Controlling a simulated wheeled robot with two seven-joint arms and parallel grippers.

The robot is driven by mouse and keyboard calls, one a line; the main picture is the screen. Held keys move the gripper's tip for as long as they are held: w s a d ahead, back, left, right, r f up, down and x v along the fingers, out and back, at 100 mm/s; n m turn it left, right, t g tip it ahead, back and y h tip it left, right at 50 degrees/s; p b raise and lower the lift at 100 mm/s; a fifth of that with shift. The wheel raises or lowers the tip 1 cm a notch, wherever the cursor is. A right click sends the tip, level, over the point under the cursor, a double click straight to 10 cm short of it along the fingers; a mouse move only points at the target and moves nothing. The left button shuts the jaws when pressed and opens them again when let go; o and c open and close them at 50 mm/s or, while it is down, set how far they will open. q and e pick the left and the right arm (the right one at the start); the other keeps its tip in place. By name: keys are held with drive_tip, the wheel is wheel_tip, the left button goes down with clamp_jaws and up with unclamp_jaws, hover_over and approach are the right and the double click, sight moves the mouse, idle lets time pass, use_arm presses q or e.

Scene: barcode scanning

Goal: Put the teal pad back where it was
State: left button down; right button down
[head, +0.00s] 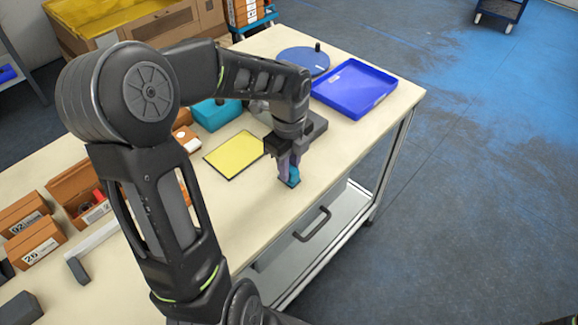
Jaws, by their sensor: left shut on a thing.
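My left gripper (288,171) points down at the table's front edge, right of the yellow mat. It is shut on the small teal pad (294,179), whose lower part shows between and below the fingers. I cannot tell whether the pad touches the tabletop. My right gripper is not in view.
A yellow mat (235,155) lies left of the gripper on the pale table (240,206). A teal box (212,118) stands behind the mat. A blue tray (355,90) and a round blue disc (303,60) are at the far right. Orange boxes (35,238) stand at the left.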

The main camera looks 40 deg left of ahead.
use_arm(q)
drive_tip(key=c, duration=1.3)
unclamp_jaws()
drive_tip(key=shift+o, duration=0.2)
wheel_tip(320, 180, up, 12)
